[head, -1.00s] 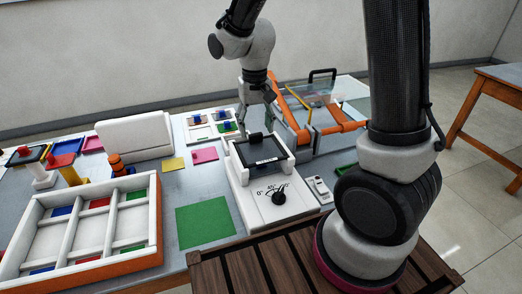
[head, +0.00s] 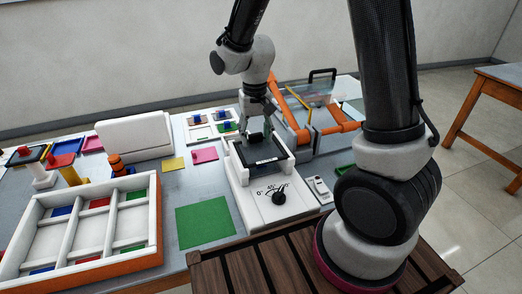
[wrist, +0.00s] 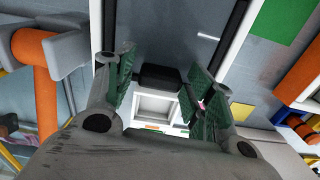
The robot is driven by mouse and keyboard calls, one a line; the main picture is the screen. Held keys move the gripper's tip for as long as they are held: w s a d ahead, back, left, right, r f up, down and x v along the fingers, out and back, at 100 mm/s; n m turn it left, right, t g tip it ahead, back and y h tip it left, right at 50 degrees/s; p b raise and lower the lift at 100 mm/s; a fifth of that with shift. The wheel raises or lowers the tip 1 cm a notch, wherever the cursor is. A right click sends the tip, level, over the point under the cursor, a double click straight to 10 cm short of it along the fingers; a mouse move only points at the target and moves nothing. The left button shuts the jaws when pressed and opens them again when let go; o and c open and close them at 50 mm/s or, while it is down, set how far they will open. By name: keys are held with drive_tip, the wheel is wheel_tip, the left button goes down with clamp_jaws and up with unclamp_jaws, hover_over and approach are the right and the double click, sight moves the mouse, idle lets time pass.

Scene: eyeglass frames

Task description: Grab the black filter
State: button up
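The black filter (head: 263,155) is a dark flat panel with a small black block handle, lying on a white device with a dial. The block handle (wrist: 160,77) shows between my finger pads in the wrist view. My gripper (head: 257,125) is directly above the handle, pointing down. Its green-padded fingers (wrist: 160,90) are spread on either side of the handle, with small gaps in the wrist view. Whether a finger touches the handle cannot be told. The fingers partly hide the far part of the filter in the head view.
An orange jointed frame (head: 335,129) stands close to the right of the device. A white holder with small coloured blocks (head: 200,132) lies behind left. A divided white tray (head: 75,262) is at front left. A green sheet (head: 205,226) lies flat to the left.

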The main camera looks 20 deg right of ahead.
drive_tip(key=c, duration=0.7)
drive_tip(key=shift+r, duration=2.05)
drive_tip(key=shift+c, duration=0.2)
